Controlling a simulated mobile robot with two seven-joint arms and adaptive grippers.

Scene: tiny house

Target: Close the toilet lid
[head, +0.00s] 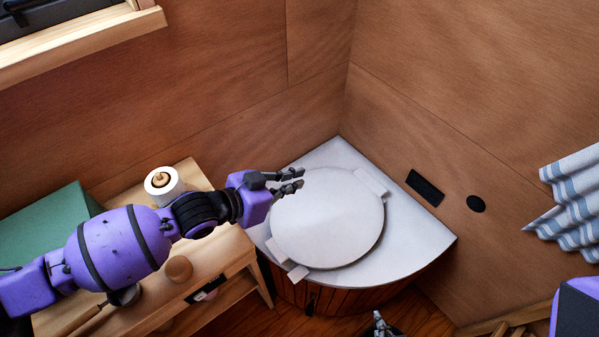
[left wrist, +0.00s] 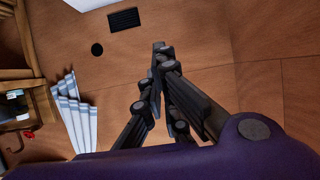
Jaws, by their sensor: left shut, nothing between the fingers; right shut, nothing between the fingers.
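The toilet is a wooden corner unit with a pale grey top (head: 425,232). Its round, pale toilet lid (head: 328,220) lies flat on that top, with a hinge block at its upper right edge and small tabs at its lower left. My left gripper (head: 301,180) is shut and empty at the lid's upper left edge; I cannot tell whether it touches. Its fingers also show shut in the left wrist view (left wrist: 160,52). My right gripper (head: 379,320) shows only partly at the bottom edge, in front of the toilet, shut and empty.
A wooden bench (head: 235,250) left of the toilet holds a paper roll (head: 163,184) and a green box (head: 45,228). Wooden walls (head: 230,80) close in behind and right. A striped towel (head: 575,195) hangs at the right. Some floor (head: 420,315) is clear.

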